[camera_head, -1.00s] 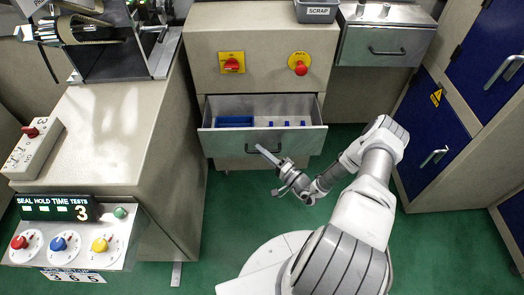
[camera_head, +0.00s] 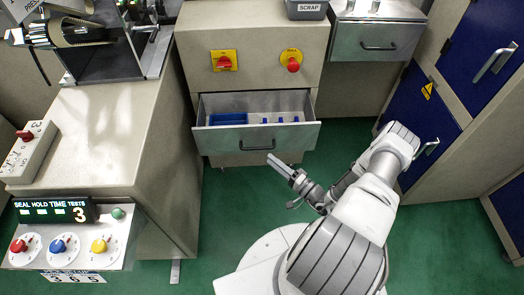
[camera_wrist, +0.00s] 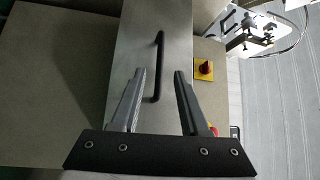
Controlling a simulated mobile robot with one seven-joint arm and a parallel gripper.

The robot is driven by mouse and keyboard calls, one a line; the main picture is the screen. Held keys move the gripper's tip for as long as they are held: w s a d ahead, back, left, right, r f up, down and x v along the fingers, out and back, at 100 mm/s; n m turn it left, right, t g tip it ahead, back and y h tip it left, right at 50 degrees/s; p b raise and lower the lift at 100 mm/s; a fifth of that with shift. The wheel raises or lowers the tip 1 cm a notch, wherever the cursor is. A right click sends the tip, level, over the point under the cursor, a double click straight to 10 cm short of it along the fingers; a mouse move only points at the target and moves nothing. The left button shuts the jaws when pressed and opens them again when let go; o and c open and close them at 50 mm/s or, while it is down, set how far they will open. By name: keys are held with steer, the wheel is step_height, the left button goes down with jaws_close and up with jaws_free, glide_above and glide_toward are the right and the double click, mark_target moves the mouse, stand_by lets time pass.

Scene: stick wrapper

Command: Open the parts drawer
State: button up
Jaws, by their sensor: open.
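The parts drawer (camera_head: 218,140) stands pulled out of the beige cabinet in the head view. A blue bin (camera_head: 228,118) and several small blue parts (camera_head: 280,119) show inside it. Its dark bar handle (camera_head: 256,146) is on the front, and the handle also shows in the wrist view (camera_wrist: 159,66). My gripper (camera_head: 275,163) is in front of the drawer, below and right of the handle, apart from it. In the wrist view the two fingers of my gripper (camera_wrist: 158,78) are spread with nothing held between them, and the handle lies beyond them.
A red knob (camera_head: 225,63) and a red button (camera_head: 292,64) sit on the cabinet above the drawer. A second closed drawer (camera_head: 376,42) is at upper right. Blue doors (camera_head: 420,105) stand at right, and a control bench (camera_head: 85,135) at left. Green floor is clear below the drawer.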

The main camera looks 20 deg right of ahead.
steer(key=v, duration=0.9)
steer(key=shift+p, duration=0.3)
steer(key=shift+d+r, duration=0.1)
steer(key=shift+d, duration=0.05)
steer(key=w+a+r+n+g, duration=0.1)
steer(key=a+r+n+g, duration=0.4)
steer(key=r, duration=0.5)
steer(key=w+a+r+n+g+y, duration=0.1)
steer(key=a+r+n+g, duration=0.15)
steer(key=r+g, duration=0.6)
steer(key=w+a+r+n+g, duration=0.1)
steer(key=a+r+n+g, duration=0.3)
steer(key=r, duration=0.8)
steer(key=s+a+r+t+h, duration=0.25)
steer(key=s+r+h, duration=0.25)
steer(key=s+r, duration=0.3)
steer(key=s+a+r+t+h, duration=0.1)
steer(key=s+r+t+h, duration=0.3)
steer(key=r, duration=0.6)
step_height(320, 180, up, 16)
steer(key=s+p, duration=0.1)
steer(key=p, duration=1.5)
steer(key=shift+s+r+g+h, duration=0.25)
steer(key=shift+g+h, duration=0.15)
